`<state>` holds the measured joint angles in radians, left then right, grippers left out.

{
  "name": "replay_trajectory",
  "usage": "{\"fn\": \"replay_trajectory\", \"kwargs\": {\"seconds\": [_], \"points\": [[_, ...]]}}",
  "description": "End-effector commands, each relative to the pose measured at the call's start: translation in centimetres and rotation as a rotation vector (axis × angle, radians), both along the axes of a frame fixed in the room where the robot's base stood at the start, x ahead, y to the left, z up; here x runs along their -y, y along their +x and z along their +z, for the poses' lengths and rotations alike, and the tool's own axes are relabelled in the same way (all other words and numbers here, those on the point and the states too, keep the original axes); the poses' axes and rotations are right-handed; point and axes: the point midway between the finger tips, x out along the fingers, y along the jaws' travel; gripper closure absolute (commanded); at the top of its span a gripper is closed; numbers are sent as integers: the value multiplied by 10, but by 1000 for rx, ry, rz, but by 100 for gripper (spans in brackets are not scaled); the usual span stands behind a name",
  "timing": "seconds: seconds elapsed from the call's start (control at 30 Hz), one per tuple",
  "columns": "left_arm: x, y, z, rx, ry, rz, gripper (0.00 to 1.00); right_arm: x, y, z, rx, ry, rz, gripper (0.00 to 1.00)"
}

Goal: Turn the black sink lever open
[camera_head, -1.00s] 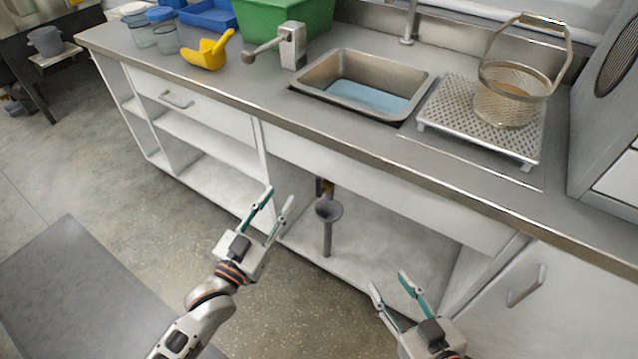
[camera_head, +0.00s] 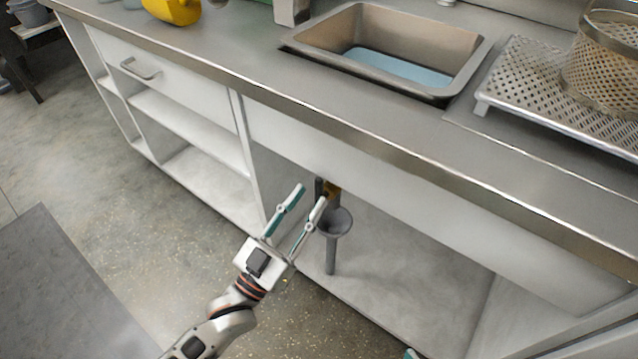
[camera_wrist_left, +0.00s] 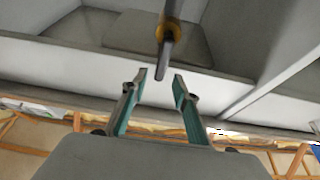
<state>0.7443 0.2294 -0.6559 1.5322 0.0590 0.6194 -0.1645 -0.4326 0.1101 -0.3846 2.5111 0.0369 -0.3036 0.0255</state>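The black sink lever (camera_head: 319,187) is a small dark bar beside a brass-coloured valve (camera_head: 333,188) under the counter, partly hidden near the left gripper's fingertips. In the left wrist view a dark grey bar (camera_wrist_left: 164,60), which looks like the lever, hangs down in front of the brass valve (camera_wrist_left: 174,31). My left gripper (camera_head: 311,194) is open, its fingers pointing at the valve. In its wrist view (camera_wrist_left: 160,75) the bar's lower end is just beyond the gap between the fingertips, apparently untouched. Of my right gripper, only a teal fingertip (camera_head: 410,353) shows at the bottom edge.
A grey funnel-topped drain pipe (camera_head: 333,225) stands below the valve, close to the left gripper. The counter edge (camera_head: 350,150) overhangs the open cupboard. A vertical panel (camera_head: 250,155) stands left of the opening. The sink (camera_head: 440,55) is above.

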Motion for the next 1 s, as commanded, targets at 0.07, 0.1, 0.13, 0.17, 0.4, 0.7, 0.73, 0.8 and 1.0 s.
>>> {"fn": "replay_trajectory", "kwargs": {"seconds": [0.07,0.1,0.13,0.17,0.4,0.7,0.73,0.8,1.0], "points": [[8,10,3,-2,0,1,71,-3,-2,-3,-10,18,-5,60],[11,14,5,-3,-1,0,71,-4,-2,-4,-13,26,-7,60],[13,17,7,-3,-1,0,71,-4,-3,-4,-15,31,-8,60],[15,20,8,-3,-1,0,71,-5,-3,-4,-17,38,-10,60],[26,35,15,-5,1,0,71,-9,-4,-4,-22,68,-18,60],[26,36,17,-4,2,0,76,-9,-4,-3,-20,71,-19,60],[26,36,16,-4,2,0,84,-9,-4,-3,-20,71,-19,60],[26,36,16,-4,2,0,100,-9,-4,-3,-21,71,-19,60],[26,36,16,-5,1,0,100,-9,-4,-4,-20,70,-18,60]]}}
